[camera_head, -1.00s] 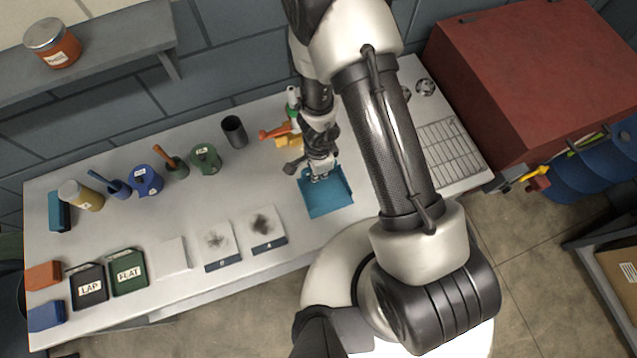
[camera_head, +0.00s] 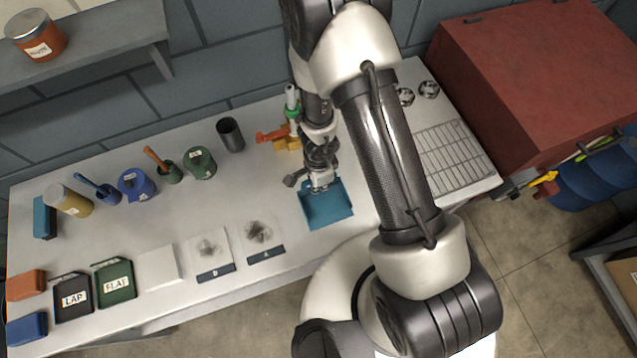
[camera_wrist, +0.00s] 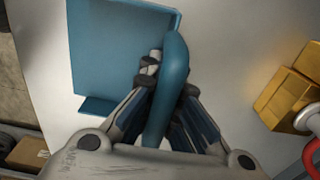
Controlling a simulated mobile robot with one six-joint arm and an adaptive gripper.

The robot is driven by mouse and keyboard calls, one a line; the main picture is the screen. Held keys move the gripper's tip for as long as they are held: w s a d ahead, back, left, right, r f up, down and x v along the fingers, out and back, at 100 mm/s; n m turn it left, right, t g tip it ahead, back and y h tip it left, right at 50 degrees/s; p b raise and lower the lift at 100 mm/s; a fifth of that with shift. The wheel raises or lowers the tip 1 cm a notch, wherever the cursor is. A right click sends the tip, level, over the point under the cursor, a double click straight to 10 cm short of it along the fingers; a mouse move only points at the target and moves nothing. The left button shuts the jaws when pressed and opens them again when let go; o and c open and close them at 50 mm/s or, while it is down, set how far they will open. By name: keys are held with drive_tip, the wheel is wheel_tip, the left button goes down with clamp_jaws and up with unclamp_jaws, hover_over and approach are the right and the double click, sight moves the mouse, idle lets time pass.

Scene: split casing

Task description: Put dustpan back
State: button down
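The blue dustpan (camera_head: 327,207) lies at the front edge of the white table, to the right of the cards marked A and B. In the wrist view its flat pan (camera_wrist: 115,50) is at upper left, and its rounded handle (camera_wrist: 172,60) runs down between my fingers. My gripper (camera_head: 321,186) is over the handle end, pointing down. In the wrist view my gripper (camera_wrist: 168,85) has its fingers close against both sides of the handle and looks shut on it. The lower handle is partly hidden by the fingers. I cannot tell whether the pan touches the table.
An orange-and-yellow item (camera_head: 276,136) and a green-and-white bottle (camera_head: 292,98) stand behind my gripper. A dark cup (camera_head: 230,134) is left of them. Card A (camera_head: 262,237) lies left of the dustpan. A wire grid (camera_head: 453,160) is at the right, beside a red cabinet (camera_head: 535,75).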

drive_tip(key=c, duration=1.8)
unclamp_jaws()
drive_tip(key=shift+f, duration=0.1)
wheel_tip(320, 180, up, 12)
drive_tip(key=p, duration=1.2)
drive_tip(key=shift+r, duration=0.2)
drive_tip(key=w+a+r+n+t+y, duration=0.15)
drive_tip(key=r+n, duration=0.25)
drive_tip(key=r, duration=0.9)
drive_tip(key=w+a+r+n+t+y, duration=0.1)
drive_tip(key=w+a+r+n+y, duration=0.15)
drive_tip(key=r, duration=1.05)
drive_tip(key=s+d+r+n+t+h, duration=0.2)
drive_tip(key=s+d+r+n+h, duration=0.2)
drive_tip(key=s+d+r+n, duration=0.4)
drive_tip(key=s+d+r, duration=0.6)
drive_tip(key=s+r, duration=0.2)
drive_tip(key=shift+s+d, duration=0.25)
drive_tip(key=shift+d, duration=0.15)
